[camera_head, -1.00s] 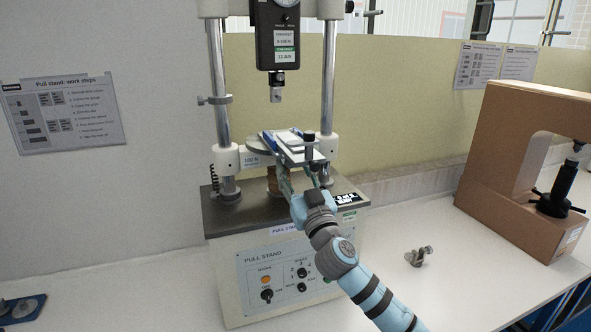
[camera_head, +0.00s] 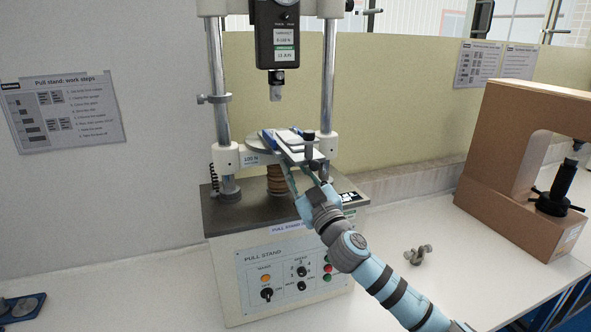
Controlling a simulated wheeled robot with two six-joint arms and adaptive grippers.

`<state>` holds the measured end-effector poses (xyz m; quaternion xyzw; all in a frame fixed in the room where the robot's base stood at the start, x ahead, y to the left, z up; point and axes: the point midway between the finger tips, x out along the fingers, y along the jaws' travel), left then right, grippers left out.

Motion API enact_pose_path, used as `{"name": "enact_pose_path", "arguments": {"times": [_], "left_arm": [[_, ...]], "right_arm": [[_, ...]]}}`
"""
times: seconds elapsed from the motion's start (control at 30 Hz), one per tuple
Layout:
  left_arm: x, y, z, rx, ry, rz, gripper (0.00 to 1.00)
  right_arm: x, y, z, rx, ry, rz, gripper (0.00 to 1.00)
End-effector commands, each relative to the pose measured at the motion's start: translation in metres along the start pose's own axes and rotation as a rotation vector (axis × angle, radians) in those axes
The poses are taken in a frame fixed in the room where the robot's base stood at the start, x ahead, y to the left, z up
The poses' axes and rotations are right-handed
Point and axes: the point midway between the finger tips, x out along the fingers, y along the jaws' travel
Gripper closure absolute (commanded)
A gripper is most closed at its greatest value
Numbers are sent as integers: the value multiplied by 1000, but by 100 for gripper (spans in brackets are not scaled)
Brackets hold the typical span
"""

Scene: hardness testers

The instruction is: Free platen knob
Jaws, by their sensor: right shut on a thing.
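The pull stand (camera_head: 215,218) stands against the wall. A dark upright platen knob (camera_head: 309,142) shows at the right front end of this plate. My right gripper (camera_head: 305,174) reaches up from the lower right to just below the plate's front end. It is shut on the platen knob; the exact contact is partly hidden by the gripper and plate. My left gripper is not in view.
A black force gauge (camera_head: 278,35) hangs above the platen between two steel columns (camera_head: 328,85). A small metal grip (camera_head: 418,254) lies on the white bench at right. A brown C-frame tester (camera_head: 478,175) stands farther right. The bench left of the stand is mostly clear.

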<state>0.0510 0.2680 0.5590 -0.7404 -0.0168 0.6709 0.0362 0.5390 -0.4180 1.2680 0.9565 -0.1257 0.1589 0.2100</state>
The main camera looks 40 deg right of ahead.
Motion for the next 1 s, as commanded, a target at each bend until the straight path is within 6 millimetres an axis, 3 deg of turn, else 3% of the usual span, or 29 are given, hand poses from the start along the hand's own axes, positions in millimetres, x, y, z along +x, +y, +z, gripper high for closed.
{"name": "enact_pose_path", "arguments": {"times": [0.7, 1.0], "left_arm": [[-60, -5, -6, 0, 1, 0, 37], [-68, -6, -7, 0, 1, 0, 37]], "right_arm": [[2, 6, -4, -603, -3, -255, 100], [1, 6, -3, -765, -1, -321, 100]]}}
